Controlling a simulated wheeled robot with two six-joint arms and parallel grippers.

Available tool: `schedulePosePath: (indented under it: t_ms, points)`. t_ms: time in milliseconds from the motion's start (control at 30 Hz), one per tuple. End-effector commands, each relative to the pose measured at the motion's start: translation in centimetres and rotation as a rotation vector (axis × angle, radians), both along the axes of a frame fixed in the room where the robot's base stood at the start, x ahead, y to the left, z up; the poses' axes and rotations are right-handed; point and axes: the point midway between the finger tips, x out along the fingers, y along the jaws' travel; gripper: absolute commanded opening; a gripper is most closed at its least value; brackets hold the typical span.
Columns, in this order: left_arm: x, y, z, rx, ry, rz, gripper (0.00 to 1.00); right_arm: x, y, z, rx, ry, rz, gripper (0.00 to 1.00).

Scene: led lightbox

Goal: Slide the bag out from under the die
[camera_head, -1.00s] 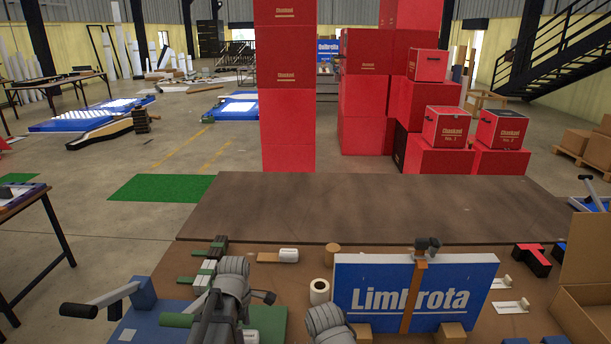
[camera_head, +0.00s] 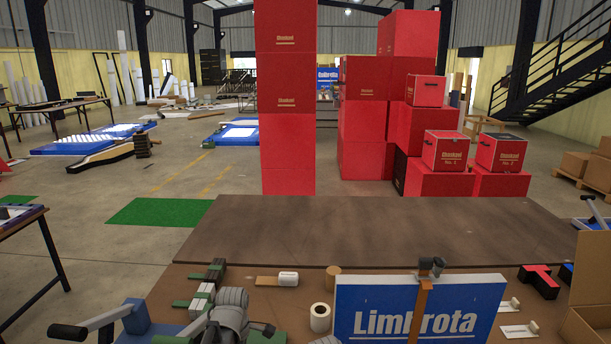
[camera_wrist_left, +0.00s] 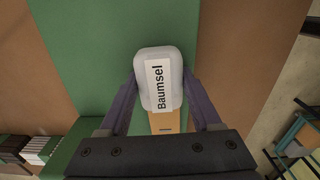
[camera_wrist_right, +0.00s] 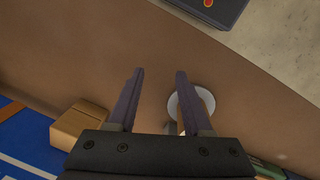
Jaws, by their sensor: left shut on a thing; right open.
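I cannot make out a bag or a die with certainty in any view. In the left wrist view my left gripper (camera_wrist_left: 160,100) is shut around a pale rounded block (camera_wrist_left: 150,62) labelled "Baumsel", over a green surface (camera_wrist_left: 85,50). An orange-tan strip (camera_wrist_left: 163,122) shows below the block, between the fingers. In the right wrist view my right gripper (camera_wrist_right: 158,75) is open and empty above the brown tabletop (camera_wrist_right: 80,55). A white round thing (camera_wrist_right: 184,107) is partly hidden by its right finger. In the head view both grippers' fingertips are hidden or below the frame.
A blue "Limbrota" panel (camera_head: 360,300) stands at the front. A white roll (camera_head: 320,317) and a pale-headed wooden-handled thing (camera_head: 288,279) lie left of it. A red and black T-shaped thing (camera_head: 538,280) and a cardboard box (camera_head: 590,285) are at right. The back tabletop (camera_head: 360,230) is clear.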

Motion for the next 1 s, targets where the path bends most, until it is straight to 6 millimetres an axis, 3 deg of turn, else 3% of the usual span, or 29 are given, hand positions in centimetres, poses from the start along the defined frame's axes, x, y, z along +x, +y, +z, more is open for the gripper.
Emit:
schedulePosePath:
  t_ms: [67, 400, 633, 1000]
  points:
    - [0.0, 0.0, 0.0, 0.0, 0.0, 0.0, 0.39, 0.0, 0.0, 0.0, 0.0, 0.0, 0.0, 0.5]
    - [0.0, 0.0, 0.0, 0.0, 0.0, 0.0, 0.01, 0.0, 0.0, 0.0, 0.0, 0.0, 0.0, 0.5]
    - [0.0, -0.4, 0.0, 0.0, 0.0, -0.001, 0.0, 0.0, 0.0, 0.0, 0.0, 0.0, 0.0, 0.5]
    - [-0.1, -3.3, 0.0, 0.0, 0.0, -0.003, 0.0, 0.0, 0.0, 0.0, 0.0, 0.0, 0.0, 0.5]
